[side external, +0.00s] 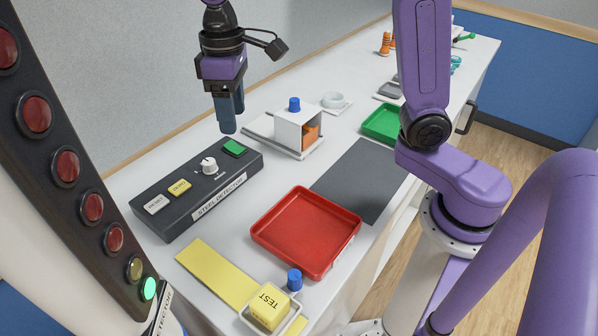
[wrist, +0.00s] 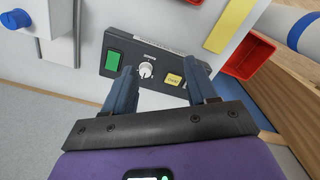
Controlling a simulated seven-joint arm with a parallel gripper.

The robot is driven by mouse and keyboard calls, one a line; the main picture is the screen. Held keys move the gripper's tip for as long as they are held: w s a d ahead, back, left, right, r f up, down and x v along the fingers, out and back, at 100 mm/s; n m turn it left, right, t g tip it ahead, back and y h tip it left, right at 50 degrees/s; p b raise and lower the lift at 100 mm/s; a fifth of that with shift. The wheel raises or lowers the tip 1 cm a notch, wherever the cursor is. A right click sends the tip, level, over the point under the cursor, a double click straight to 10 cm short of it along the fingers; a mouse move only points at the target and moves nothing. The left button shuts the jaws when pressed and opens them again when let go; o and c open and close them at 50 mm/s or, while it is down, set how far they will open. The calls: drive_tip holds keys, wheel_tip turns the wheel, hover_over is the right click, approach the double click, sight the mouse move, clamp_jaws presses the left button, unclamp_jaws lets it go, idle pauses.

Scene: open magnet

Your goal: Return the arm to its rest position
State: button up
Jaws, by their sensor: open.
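My gripper (side external: 229,115) hangs pointing down, above the table near the far end of the dark steel detector panel (side external: 180,205). In the side view its two fingers overlap. In the wrist view the fingers of my gripper (wrist: 161,84) stand wide apart with nothing between them. Beyond them the panel shows its green button (wrist: 112,61), white knob (wrist: 145,70) and yellow button (wrist: 174,79). The white button (side external: 157,204) is partly hidden by a finger in the wrist view.
A red tray (side external: 262,238), a green tray (side external: 372,126) and a dark mat (side external: 360,180) lie on the table. A white housing (side external: 290,130) holds an orange block. A yellow TEST cube (side external: 269,305) stands at the front. The light column (side external: 75,165) has its bottom lamp lit green.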

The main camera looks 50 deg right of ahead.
drive_tip(key=s+d+f+n, duration=0.2)
drive_tip(key=s+d, duration=0.1)
drive_tip(key=s, duration=0.4)
drive_tip(key=s+d+f+n, duration=0.2)
drive_tip(key=s+d, duration=0.2)
drive_tip(key=s, duration=0.4)
drive_tip(key=s+d+f+n, duration=0.2)
drive_tip(key=s+d, duration=0.1)
drive_tip(key=s, duration=0.5)
drive_tip(key=shift+s+d+f, duration=0.25)
drive_tip(key=shift+d+f, duration=0.1)
drive_tip(key=shift+d, duration=0.05)
drive_tip(key=shift+s+d+f, duration=0.1)
drive_tip(key=shift+s+d, duration=0.1)
drive_tip(key=shift+s, duration=0.05)
drive_tip(key=shift+c, duration=0.6)
wheel_tip(320, 180, up, 5)
drive_tip(key=n, duration=0.6)
hover_over(295, 275)
wheel_tip(295, 275, down, 17)
drive_tip(key=shift+f, duration=0.1)
clamp_jaws()
